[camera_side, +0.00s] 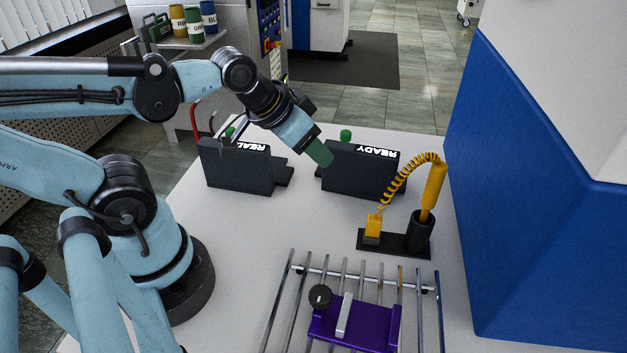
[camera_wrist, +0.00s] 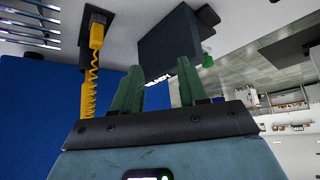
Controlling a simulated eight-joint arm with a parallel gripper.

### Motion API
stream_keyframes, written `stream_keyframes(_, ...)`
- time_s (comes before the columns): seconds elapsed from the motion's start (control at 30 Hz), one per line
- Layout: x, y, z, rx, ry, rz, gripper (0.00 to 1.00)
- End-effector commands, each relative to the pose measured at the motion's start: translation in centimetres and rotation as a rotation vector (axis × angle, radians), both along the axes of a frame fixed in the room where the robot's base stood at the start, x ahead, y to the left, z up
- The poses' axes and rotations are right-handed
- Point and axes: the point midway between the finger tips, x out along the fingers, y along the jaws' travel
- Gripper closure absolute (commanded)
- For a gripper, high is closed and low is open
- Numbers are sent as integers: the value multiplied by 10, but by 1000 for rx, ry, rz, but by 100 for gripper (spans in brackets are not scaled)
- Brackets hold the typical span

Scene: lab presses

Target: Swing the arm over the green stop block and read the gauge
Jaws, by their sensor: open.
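My gripper (camera_side: 319,151) has green fingers and hangs over the bench, at the left end of the black block labelled "READY" (camera_side: 360,174) in the side view. In the wrist view my gripper (camera_wrist: 157,92) has its two fingers apart with nothing between them. The black block also shows in the wrist view (camera_wrist: 165,45), beyond the fingertips. A small green piece (camera_side: 346,135) stands behind this block. Another green piece (camera_side: 230,131) is behind a second black block (camera_side: 236,168), whose label is partly covered. I see no clear green stop block and no readable gauge dial.
A yellow coiled-cord handle (camera_side: 434,187) stands in a black holder (camera_side: 419,232) at the right. A purple carriage (camera_side: 355,325) sits on metal rails at the front. A large blue-and-white machine (camera_side: 540,180) bounds the right side. The bench middle (camera_side: 270,225) is clear.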

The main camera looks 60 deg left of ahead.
Motion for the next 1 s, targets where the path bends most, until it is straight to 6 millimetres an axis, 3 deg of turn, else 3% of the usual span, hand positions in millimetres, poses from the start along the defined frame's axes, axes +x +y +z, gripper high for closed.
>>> stream_keyframes(0.03, 0, 0, 0, 0, 0, 0, 57)
stream_keyframes(0.3, 6, 16, 3, -51, 15, 80, 99)
stream_keyframes(0.8, 28, 120, 19, -392, 19, 511, 100)
stream_keyframes(1.0, 29, 140, 22, -453, 3, 576, 100)
